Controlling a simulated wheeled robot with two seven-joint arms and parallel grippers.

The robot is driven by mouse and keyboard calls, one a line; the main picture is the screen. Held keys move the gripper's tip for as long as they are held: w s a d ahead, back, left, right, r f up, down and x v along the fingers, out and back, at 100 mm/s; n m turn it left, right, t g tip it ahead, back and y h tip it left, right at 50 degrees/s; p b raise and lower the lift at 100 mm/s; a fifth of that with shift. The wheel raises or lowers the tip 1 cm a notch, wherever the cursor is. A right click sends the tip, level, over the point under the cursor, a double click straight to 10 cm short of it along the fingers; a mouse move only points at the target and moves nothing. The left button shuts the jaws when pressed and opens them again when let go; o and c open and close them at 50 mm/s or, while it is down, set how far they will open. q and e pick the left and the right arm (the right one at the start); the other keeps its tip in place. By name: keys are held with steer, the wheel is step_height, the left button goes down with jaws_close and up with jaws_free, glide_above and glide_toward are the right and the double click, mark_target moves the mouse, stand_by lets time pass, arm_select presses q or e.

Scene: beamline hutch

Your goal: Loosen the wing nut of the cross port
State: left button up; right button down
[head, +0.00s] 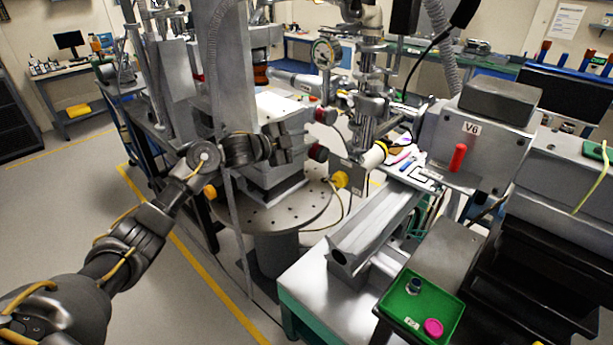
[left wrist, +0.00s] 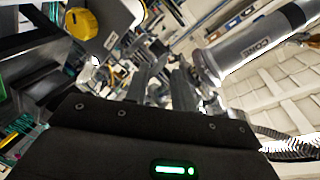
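A steel vacuum column with a cross-shaped fitting (head: 368,105) stands right of centre in the head view. A wing nut is too small to pick out for sure. My left gripper (head: 292,146) is left of the column and apart from it, in front of the grey block stage. In the left wrist view its two fingers (left wrist: 163,82) point away with a gap between them and nothing held. A yellow knob (head: 340,180) on a grey box sits below the fitting; it also shows in the left wrist view (left wrist: 82,22). My right gripper is not in view.
A round drilled plate (head: 300,212) lies under the stage. A dial gauge (head: 324,53) stands behind. The grey V6 box (head: 472,150) with a red handle is to the right. A green tray (head: 421,306) is at the front. In the left wrist view a silver cylinder (left wrist: 255,47) is close by.

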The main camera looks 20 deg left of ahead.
arm_select(q)
step_height(320, 180, down, 11)
steer(key=d+n+g, duration=0.1)
steer(key=n, duration=0.1)
steer(key=shift+s+d+b, duration=0.3)
steer(key=shift+d, duration=0.1)
steer(key=shift+f, duration=0.1)
